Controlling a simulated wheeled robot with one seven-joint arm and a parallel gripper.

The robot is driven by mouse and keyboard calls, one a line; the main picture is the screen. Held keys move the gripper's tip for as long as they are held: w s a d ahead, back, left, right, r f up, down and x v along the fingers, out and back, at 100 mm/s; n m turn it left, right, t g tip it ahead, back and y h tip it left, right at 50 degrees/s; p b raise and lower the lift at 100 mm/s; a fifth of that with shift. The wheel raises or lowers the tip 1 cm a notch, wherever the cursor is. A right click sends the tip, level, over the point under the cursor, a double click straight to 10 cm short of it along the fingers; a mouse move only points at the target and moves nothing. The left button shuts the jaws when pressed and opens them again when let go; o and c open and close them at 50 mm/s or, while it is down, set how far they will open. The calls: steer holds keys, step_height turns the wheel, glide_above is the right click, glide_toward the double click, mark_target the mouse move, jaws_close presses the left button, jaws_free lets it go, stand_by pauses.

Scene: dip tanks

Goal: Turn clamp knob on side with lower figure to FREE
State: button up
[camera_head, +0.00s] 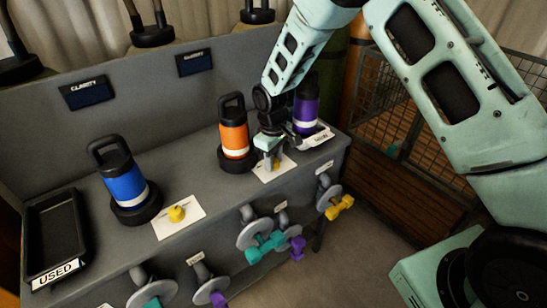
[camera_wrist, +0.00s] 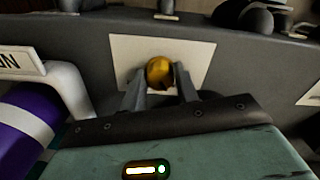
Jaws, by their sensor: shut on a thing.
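My gripper (camera_head: 272,160) points down over the right-hand white plate (camera_head: 286,166) on the grey bench. In the wrist view my gripper (camera_wrist: 158,80) has its two fingers on either side of a round yellow knob (camera_wrist: 160,69) on the white plate (camera_wrist: 125,50), shut on it. The head view mostly hides this knob behind the gripper. A second yellow knob (camera_head: 177,213) sits free on the left white plate. Two dark displays, left (camera_head: 86,92) and right (camera_head: 196,63), read something like CLARITY; I cannot read any figures on them.
A blue bottle (camera_head: 124,184), an orange bottle (camera_head: 234,134) and a purple bottle (camera_head: 306,107) stand close by on the bench. A black USED tray (camera_head: 64,222) is at the left. Several coloured-handled valves (camera_head: 262,244) stick out of the bench front.

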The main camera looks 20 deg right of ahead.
steer(key=shift+w+r+n, duration=0.1)
steer(key=shift+n, duration=1)
steer(key=o, duration=1)
steer(key=r, duration=0.8)
steer(key=r+b, duration=0.1)
steer(key=r, duration=0.8)
steer(key=shift+s+a+r, duration=0.15)
steer(key=shift+s, duration=0.05)
steer(key=shift+s, duration=0.1)
